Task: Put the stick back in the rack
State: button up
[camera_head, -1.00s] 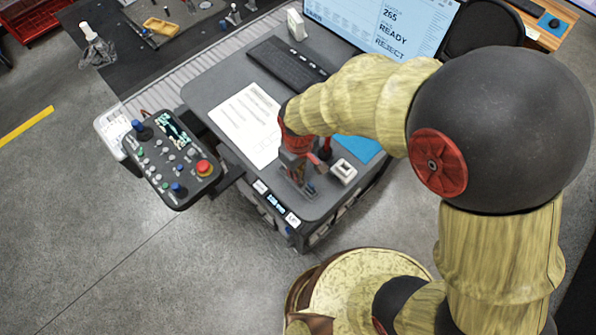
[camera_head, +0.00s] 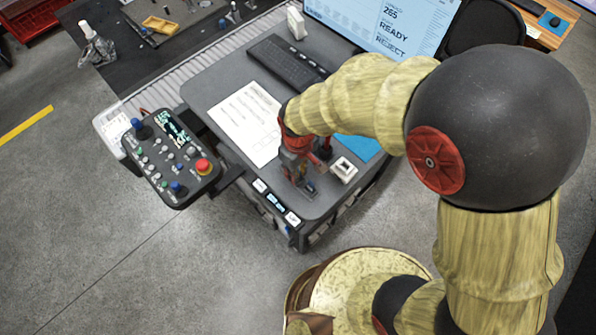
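My gripper (camera_head: 300,178) points down over the front corner of the grey desk (camera_head: 205,95), low near its surface. Its red and grey body hides most of what is between the fingers, so I cannot tell whether it is open or shut. A small grey and blue item (camera_head: 309,188) shows at the fingertips. I cannot tell whether it is the stick or part of a holder. A small white block with a square dark opening (camera_head: 343,171) sits just right of the gripper, apart from it. I cannot clearly make out a rack.
A printed sheet (camera_head: 247,122) lies left of the gripper, a blue sheet (camera_head: 358,147) behind it. A keyboard (camera_head: 290,66) and monitor (camera_head: 385,25) stand further back. A control panel with a red button (camera_head: 203,167) juts out at the left. The floor in front is clear.

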jog(key=shift+o, duration=0.5)
jog(key=shift+r, duration=0.5)
notch_tip(320, 180, up, 11)
jog(key=s+d+f+m+t+b, duration=0.1)
jog(key=s+d+m+t+b, duration=0.1)
jog(key=d+b, duration=0.5)
jog(key=s+d+f+m+t+b, duration=0.1)
jog(key=s+d+f+m+b, duration=0.1)
jog(key=d+b, duration=0.4)
jog(key=s+d+f+m+t+b, duration=0.1)
jog(key=s+d+m+t+b, duration=0.1)
jog(key=d+m+b, duration=0.4)
jog(key=s+d+b, duration=0.1)
jog(key=d, duration=0.2)
jog(key=shift+s+d+f+t+b, duration=0.25)
jog(key=shift+s+d+t+b, duration=0.05)
jog(key=shift+d+b, duration=0.05)
